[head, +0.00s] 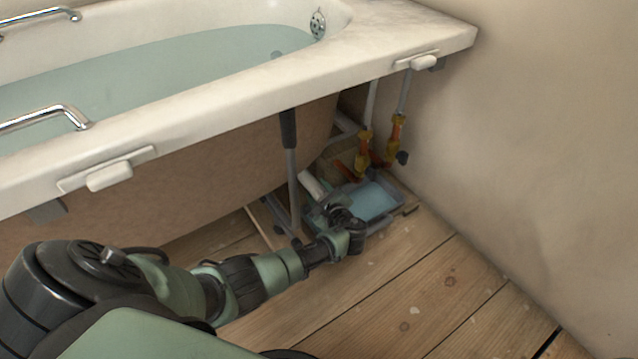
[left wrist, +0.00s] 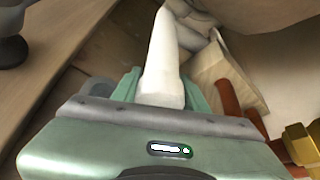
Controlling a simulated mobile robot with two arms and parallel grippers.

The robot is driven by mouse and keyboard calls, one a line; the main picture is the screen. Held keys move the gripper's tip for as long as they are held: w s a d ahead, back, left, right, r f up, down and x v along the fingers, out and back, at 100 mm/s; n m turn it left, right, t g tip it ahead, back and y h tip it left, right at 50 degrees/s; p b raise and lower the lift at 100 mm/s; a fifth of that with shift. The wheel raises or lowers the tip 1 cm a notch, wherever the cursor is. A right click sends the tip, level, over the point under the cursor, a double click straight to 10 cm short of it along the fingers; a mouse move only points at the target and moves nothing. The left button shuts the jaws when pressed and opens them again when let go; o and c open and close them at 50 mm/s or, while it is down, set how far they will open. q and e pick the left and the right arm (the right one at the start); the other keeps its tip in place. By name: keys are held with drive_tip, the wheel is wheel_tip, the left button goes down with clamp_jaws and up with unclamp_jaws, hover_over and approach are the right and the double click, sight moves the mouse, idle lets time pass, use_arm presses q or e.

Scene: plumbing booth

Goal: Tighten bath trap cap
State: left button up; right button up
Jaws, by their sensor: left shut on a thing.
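My left gripper (head: 328,212) reaches low under the bath's right end, beside a grey tray. In the left wrist view its green fingers (left wrist: 163,92) are on both sides of a long white plastic piece (left wrist: 163,55), and the gripper is shut on it. A white piece also shows in the head view (head: 311,184), just behind the gripper. I cannot make out the trap cap as a separate part; the gripper and its wrist cover that spot. My right gripper is in neither view.
The tray (head: 404,204) holds bluish water (head: 373,199) on the plank floor (head: 400,280). Two brass valves (head: 364,150) (head: 397,135) on pipes stand behind it, near the wall. A grey post (head: 293,185) stands left of the gripper. The bath rim (head: 270,90) overhangs.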

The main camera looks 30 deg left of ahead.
use_arm(q)
drive_tip(key=shift+r+m+g+p, duration=0.1)
drive_tip(key=shift+m+g+p, duration=0.2)
drive_tip(key=shift+m+p, duration=0.25)
drive_tip(key=shift+s+f+m+g+p, duration=0.15)
drive_tip(key=shift+f+m+g+p, duration=0.05)
drive_tip(key=shift+m+g+p, duration=0.4)
drive_tip(key=o, duration=1.4)
